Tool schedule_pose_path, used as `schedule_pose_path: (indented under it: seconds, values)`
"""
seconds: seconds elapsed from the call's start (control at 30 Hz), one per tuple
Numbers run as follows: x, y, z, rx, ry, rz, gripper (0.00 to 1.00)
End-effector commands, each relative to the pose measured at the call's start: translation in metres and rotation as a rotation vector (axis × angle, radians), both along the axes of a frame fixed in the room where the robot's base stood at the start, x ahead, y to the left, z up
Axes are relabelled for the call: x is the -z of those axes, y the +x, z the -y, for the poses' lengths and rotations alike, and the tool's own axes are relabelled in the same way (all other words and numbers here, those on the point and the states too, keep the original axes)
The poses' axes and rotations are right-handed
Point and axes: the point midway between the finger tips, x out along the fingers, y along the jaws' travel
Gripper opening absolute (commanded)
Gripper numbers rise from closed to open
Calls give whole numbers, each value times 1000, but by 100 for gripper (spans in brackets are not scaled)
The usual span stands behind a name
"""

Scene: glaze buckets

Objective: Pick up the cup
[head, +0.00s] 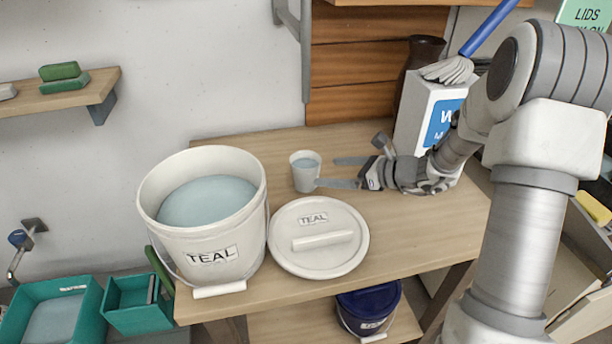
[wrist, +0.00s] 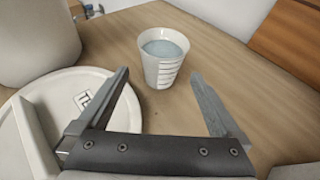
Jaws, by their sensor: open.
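A white cup (head: 305,170) with pale blue liquid inside stands upright on the wooden table, right of the bucket. I cannot tell whether a fingertip touches the cup.
A white bucket (head: 213,254) labelled TEAL, full of pale blue glaze, stands at the table's left. Its lid (head: 345,262) lies flat close to my gripper's left finger. A white box (head: 412,115) stands behind my wrist. Bare table (head: 420,235) lies right of the lid.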

Motion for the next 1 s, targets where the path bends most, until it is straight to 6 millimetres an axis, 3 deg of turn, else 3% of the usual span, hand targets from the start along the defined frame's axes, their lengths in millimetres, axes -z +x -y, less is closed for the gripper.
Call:
schedule_pose_path:
  seconds: [0.1, 0.3, 0.57, 0.83, 1.0]
  values:
    - [12, 13, -22, -4, 1, -1, 100]
    - [24, 31, -47, -2, 0, 0, 100]
    - [29, 39, -58, -2, -2, 1, 100]
    - [45, 60, -86, -4, 0, 1, 100]
    - [48, 65, -93, -1, -1, 0, 100]
